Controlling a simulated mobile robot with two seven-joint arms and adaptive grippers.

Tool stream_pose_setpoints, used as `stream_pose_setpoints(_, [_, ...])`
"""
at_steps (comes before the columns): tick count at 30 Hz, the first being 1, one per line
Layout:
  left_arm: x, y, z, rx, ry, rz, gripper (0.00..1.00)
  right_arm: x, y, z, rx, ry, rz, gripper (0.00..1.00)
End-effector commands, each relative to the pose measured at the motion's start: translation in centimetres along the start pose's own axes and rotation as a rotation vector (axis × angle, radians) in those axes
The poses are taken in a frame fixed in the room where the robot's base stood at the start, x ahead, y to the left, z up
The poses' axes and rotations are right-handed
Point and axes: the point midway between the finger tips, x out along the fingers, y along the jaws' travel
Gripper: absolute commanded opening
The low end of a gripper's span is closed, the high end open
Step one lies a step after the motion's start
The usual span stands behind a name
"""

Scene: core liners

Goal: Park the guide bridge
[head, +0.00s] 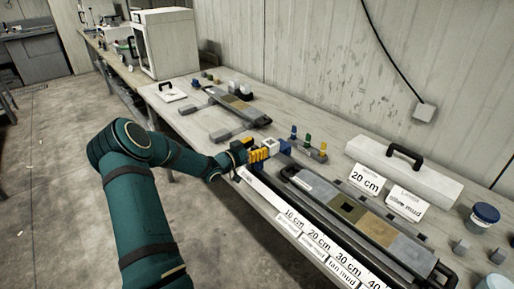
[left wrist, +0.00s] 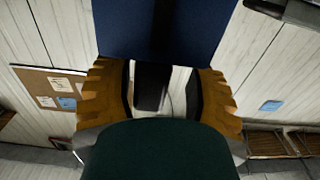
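My left gripper (head: 262,154), with yellow fingers, is at the near end of the small blue and white piece (head: 284,147), which may be the guide bridge, above the far end of the long core trough (head: 296,205). In the left wrist view the fingers (left wrist: 160,95) stand apart at the lower edge of a dark blue block (left wrist: 125,30) with a dark stripe. A dark part (left wrist: 150,85) shows in the gap. I cannot tell whether the fingers press on anything. My right gripper is not in view.
A grey tray with coloured core sections (head: 350,212) lies on the bench beside the trough. A "20 cm" card (head: 366,180), a white lidded case (head: 400,168) and coloured pegs (head: 308,143) stand behind. A second core tray (head: 238,104) lies farther back.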

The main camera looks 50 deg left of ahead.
Motion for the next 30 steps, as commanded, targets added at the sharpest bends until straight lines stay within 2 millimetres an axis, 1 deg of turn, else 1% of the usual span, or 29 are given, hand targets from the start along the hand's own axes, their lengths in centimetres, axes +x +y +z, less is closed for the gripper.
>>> stream_pose_setpoints(5, [-0.1,0.1,-0.1,0.000,0.002,0.003,0.55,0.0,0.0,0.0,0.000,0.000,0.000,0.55])
stream_pose_setpoints(8, [-0.9,0.1,-0.1,0.001,0.000,0.002,0.55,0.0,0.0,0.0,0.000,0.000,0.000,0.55])
stream_pose_setpoints(11, [-2.4,0.1,-0.1,0.001,-0.001,0.002,0.55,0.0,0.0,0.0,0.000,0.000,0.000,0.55])
stream_pose_setpoints(18, [-7.4,0.0,-0.1,0.002,-0.002,-0.001,0.55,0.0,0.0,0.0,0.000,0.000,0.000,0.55])
stream_pose_setpoints(21, [-9.2,0.0,0.0,0.001,-0.001,-0.001,0.55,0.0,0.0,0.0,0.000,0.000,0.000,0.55])
stream_pose_setpoints(25, [-10.9,-0.1,0.0,0.001,-0.002,-0.002,0.55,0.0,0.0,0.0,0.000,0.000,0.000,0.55])
stream_pose_setpoints(30, [-12.0,0.0,0.0,0.000,0.000,0.000,0.55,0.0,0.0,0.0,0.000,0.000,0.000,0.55])
